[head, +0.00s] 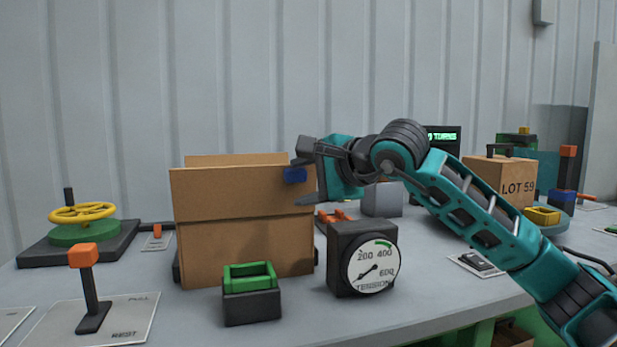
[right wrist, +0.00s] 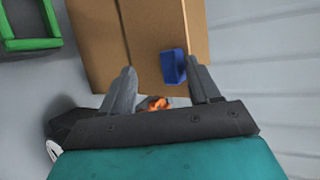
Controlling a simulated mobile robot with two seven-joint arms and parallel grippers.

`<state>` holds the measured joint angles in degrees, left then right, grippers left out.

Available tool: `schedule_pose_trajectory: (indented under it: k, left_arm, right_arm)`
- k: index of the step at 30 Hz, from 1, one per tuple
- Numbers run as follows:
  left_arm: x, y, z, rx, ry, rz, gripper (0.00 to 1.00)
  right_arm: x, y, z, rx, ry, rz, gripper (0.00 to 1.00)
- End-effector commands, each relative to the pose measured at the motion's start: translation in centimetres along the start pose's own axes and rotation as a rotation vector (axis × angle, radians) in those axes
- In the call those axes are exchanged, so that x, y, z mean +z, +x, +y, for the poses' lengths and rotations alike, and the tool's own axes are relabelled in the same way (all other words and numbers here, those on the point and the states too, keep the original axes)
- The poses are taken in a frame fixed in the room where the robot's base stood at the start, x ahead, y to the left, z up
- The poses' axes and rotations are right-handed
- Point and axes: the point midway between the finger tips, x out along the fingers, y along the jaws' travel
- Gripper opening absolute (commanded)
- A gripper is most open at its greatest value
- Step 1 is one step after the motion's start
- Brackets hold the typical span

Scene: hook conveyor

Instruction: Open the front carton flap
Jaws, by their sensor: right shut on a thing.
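The brown carton (head: 250,250) stands on the table at the centre left in the head view. Its front flap (head: 235,193) stands up, roughly upright, above the front wall, with another flap edge (head: 230,159) behind it. A blue tab (head: 294,175) sits at the flap's right end; it also shows in the right wrist view (right wrist: 173,66). My right gripper (head: 303,173) reaches in from the right and is shut on the blue tab, with one finger above and one below it in the head view. The carton's inside is hidden. My left gripper is not in view.
A green-rimmed dark bin (head: 251,305) and a tension gauge (head: 363,260) stand in front of the carton. An orange-topped lever (head: 88,285) and a yellow handwheel (head: 83,212) are at left. A LOT 59 box (head: 497,182) stands at right.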

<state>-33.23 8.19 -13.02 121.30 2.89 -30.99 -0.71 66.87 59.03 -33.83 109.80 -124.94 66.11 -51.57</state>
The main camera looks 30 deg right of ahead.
Motion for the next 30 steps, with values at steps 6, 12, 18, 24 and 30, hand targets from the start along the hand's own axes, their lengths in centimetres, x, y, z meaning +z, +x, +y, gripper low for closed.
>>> schedule_pose_trajectory:
  k: [6,12,18,24,30]
  left_arm:
    - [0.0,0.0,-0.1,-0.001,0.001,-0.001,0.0]
    - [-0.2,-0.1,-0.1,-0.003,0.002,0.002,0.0]
    - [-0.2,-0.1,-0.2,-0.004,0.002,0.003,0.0]
    - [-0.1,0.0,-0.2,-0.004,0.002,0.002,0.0]
    - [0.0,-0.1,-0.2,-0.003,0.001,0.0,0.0]
  right_arm:
    - [-0.3,-1.2,1.0,0.029,0.002,0.009,0.49]
    - [-0.2,-5.7,0.5,0.015,-0.002,0.012,0.49]
    - [-0.1,-10.1,0.2,0.005,-0.002,0.007,0.49]
    - [0.1,-12.5,0.1,0.0,-0.001,0.003,0.49]
    - [0.2,-13.2,0.0,-0.002,-0.001,0.001,0.49]
